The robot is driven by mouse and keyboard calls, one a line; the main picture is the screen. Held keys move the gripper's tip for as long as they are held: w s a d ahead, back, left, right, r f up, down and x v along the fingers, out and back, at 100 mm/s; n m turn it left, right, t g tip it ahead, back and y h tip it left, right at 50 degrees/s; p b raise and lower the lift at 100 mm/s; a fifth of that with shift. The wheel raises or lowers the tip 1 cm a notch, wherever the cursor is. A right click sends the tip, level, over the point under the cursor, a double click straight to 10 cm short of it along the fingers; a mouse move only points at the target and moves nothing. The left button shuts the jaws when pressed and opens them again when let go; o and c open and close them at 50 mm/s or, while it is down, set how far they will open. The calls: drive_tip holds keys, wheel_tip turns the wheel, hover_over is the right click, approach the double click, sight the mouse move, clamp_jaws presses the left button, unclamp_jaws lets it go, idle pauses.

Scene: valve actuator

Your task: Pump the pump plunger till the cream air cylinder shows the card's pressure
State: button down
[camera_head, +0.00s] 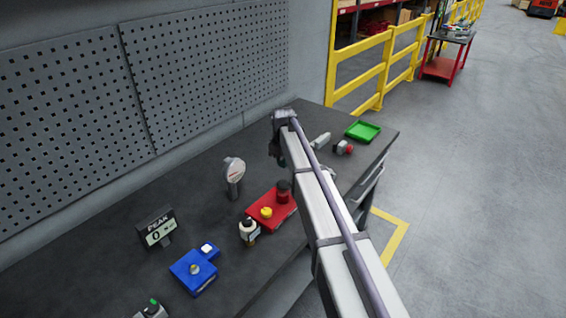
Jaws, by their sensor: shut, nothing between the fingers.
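My arm reaches across the bench from the lower right. My gripper (276,150) points down at its far end, mostly hidden by the wrist; it is shut and empty, apart from the nearby things. A red base (262,222) carries a dark, red-ringed upright knob (283,191) and a yellow button (266,212); I cannot tell whether the knob is the pump plunger. A round dial gauge (234,171) stands behind it, its reading too small to tell. A small cream bottle-like body (248,229) stands at the red base's left front. I cannot make out a pressure card or surely identify the cream air cylinder.
A display (158,228) reads "PEAK 0". A blue box (194,270) stands front left, a green-topped device (151,309) nearer. Beyond my arm are a pale block (320,140), a red-knobbed part (344,147) and a green tray (363,131). A pegboard wall (200,70) backs the bench.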

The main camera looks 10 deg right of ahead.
wheel_tip(320, 180, up, 4)
drive_tip(key=shift+p, duration=1.1)
idle(0.7)
